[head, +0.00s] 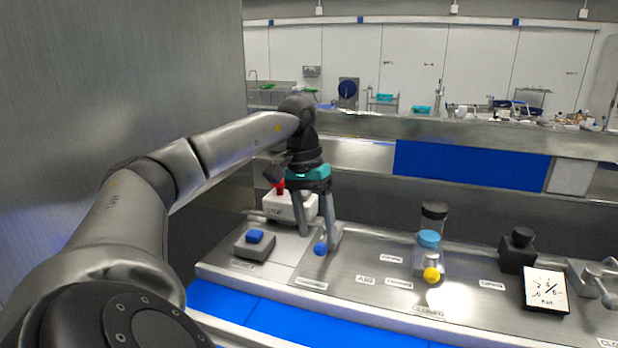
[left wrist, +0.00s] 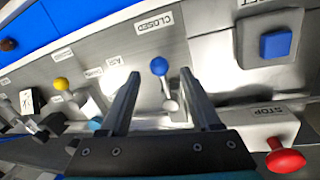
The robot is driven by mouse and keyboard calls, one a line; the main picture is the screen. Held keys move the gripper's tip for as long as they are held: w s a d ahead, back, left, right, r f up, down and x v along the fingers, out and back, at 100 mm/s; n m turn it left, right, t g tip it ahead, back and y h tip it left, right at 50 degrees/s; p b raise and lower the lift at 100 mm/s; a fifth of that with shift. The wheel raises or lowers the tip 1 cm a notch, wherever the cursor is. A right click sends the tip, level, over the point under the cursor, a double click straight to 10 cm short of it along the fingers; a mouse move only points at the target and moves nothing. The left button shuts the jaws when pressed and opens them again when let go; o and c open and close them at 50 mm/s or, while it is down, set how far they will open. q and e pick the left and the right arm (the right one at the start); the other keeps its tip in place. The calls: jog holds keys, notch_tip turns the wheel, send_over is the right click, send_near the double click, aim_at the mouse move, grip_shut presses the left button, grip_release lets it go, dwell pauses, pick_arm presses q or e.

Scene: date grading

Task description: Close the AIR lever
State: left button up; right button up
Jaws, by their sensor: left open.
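The AIR lever shows as a blue ball knob (head: 320,249) on the steel panel in the head view. In the left wrist view the blue knob (left wrist: 159,67) sits on a short stem with a pale round base. My left gripper (head: 319,238) points down over the lever with its fingers apart. In the left wrist view the knob lies between the two fingers (left wrist: 161,76), with a gap on each side. A CLOSED label (left wrist: 153,22) lies near the knob, and an AIR label (left wrist: 115,58) is to its left. My right gripper is not in view.
A STOP box with a red button (left wrist: 286,160) and a grey box with a blue button (head: 255,237) stand close by. To the right are a yellow-knobbed lever (head: 431,274), a clear bottle with a blue band (head: 429,239), a black block (head: 518,251) and a white card (head: 545,289).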

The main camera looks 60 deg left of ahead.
pick_arm(q)
notch_tip(320, 180, up, 12)
jog(key=a+p, duration=0.2)
jog(key=p, duration=0.2)
jog(key=shift+s, duration=0.45)
jog(key=shift+f, duration=0.15)
dwell(0.3)
